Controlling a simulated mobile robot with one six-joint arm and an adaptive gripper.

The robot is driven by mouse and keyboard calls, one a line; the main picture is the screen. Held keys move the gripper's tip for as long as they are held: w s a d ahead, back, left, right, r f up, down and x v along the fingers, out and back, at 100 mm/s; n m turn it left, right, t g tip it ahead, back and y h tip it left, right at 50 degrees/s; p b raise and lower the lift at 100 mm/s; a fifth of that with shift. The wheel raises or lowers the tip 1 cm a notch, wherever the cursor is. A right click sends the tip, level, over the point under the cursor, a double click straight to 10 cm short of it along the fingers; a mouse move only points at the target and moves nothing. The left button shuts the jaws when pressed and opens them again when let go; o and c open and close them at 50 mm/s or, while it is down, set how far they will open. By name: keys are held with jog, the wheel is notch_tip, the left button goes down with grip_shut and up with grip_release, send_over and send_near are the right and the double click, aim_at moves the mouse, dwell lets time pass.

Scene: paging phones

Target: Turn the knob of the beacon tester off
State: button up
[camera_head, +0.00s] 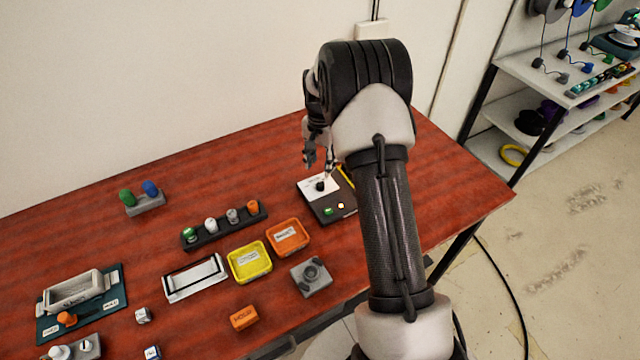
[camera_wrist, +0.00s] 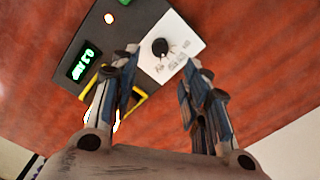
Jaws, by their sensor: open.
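The beacon tester (camera_head: 327,209) is a dark box with a white panel, a green lit display and a small glowing lamp. It sits toward the right of the red table and shows in the wrist view (camera_wrist: 115,47). Its black knob (camera_head: 320,186) is on the white panel; in the wrist view the knob (camera_wrist: 160,46) lies just beyond and between my fingertips. My gripper (camera_head: 319,161) is open and empty above the panel, with fingers on both sides in the wrist view (camera_wrist: 160,66). No touch on the knob is visible. The dial marks are too small to read.
A yellow bar (camera_head: 346,177) runs along the tester's right side. Orange (camera_head: 304,248) and yellow (camera_head: 233,270) trays and a grey device (camera_head: 312,290) stand to the left and front. A rack of coloured knobs (camera_head: 208,239) is farther left. Bare table lies behind the tester.

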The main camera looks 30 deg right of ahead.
aim_at(321, 184)
notch_tip(321, 184, down, 9)
jog(key=shift+b, duration=0.8)
jog(key=shift+c, duration=0.3)
grip_shut()
